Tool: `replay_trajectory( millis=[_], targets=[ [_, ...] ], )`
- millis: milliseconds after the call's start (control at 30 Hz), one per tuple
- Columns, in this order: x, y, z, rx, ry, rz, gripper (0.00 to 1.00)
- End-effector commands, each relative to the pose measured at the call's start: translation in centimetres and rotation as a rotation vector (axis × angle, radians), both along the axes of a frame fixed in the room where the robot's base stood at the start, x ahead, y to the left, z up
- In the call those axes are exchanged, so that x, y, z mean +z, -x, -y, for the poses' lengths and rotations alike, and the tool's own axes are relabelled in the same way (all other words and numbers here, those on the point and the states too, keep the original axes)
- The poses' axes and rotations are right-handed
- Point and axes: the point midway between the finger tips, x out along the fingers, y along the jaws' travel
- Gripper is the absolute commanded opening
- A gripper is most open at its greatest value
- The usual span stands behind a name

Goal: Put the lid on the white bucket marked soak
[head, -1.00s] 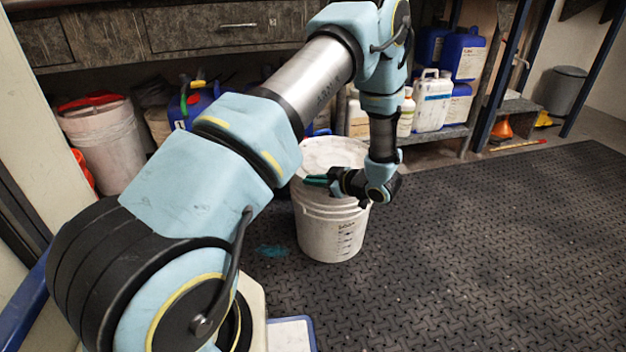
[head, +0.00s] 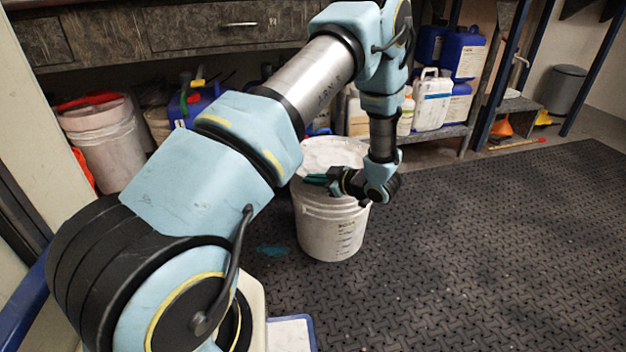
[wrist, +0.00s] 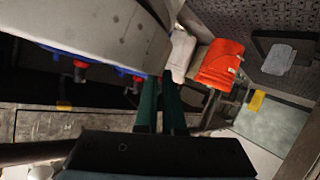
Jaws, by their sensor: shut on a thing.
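The white bucket (head: 330,235) stands upright on the dark floor mat, with small dark marking and graduations on its front. The pale round lid (head: 328,150) is at the top of the bucket, partly hidden behind my arm and gripper. In the wrist view, the green fingers (wrist: 160,103) are closed at the edge of a large pale disc, the lid (wrist: 95,22).
Another white bucket (head: 105,140) with red on top stands under the bench at left. Blue jugs (head: 465,55) and a white jug (head: 432,100) stand on a low shelf behind. A grey bin (head: 565,90) is far right. The mat (head: 500,240) at right is clear.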

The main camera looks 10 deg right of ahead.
Motion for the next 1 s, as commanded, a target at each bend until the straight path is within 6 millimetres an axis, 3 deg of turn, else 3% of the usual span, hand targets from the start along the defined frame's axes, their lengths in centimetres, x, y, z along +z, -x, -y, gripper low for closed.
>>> replay_trajectory(
  millis=[1000],
  targets=[
    [-0.9,0.0,0.0,0.0,0.022,0.024,0.0]
  ],
)
